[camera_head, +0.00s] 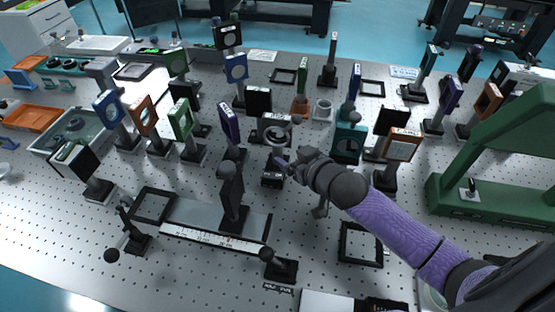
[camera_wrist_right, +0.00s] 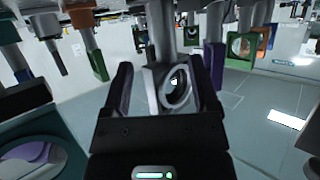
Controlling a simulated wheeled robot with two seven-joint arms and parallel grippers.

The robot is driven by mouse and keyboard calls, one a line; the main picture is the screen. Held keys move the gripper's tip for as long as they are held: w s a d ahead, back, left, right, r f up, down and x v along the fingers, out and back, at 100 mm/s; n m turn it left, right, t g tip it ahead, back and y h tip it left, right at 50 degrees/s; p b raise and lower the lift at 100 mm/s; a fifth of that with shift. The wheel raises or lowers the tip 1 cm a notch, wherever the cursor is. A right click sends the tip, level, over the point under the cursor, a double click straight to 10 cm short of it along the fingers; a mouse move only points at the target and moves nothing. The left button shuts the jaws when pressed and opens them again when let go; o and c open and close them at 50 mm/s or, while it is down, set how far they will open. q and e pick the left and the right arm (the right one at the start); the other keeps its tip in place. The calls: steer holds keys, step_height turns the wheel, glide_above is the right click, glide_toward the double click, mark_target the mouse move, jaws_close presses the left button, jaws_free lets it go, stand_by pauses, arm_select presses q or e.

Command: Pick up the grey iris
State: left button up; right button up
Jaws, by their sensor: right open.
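The grey iris (camera_head: 277,131) is a grey ring on a post, among the mounts near the middle of the table in the head view. It also shows in the right wrist view (camera_wrist_right: 178,88), as a light ring with a dark centre, between my fingers in the picture. My right gripper (camera_head: 285,160) is just below and right of the iris in the head view. In the right wrist view, its two dark fingers (camera_wrist_right: 168,78) are apart with nothing clasped. Whether they touch the iris is unclear. My left gripper is out of view.
A purple mount (camera_head: 229,128) stands close left of the iris, and a teal mount (camera_head: 349,143) close right. A black post (camera_head: 231,195) stands in front. A large green frame (camera_head: 500,160) is at right. Bare perforated tabletop (camera_head: 70,235) shows at front left.

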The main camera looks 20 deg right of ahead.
mark_target(281, 151)
steer(key=x, duration=0.1)
steer(key=b+x, duration=0.1)
steer(key=x, duration=0.2)
steer(key=shift+w+a+f+b, duration=0.15)
steer(key=shift+w+a+b, duration=0.1)
steer(key=shift+a+b, duration=0.15)
jaws_close()
stand_by(0.9)
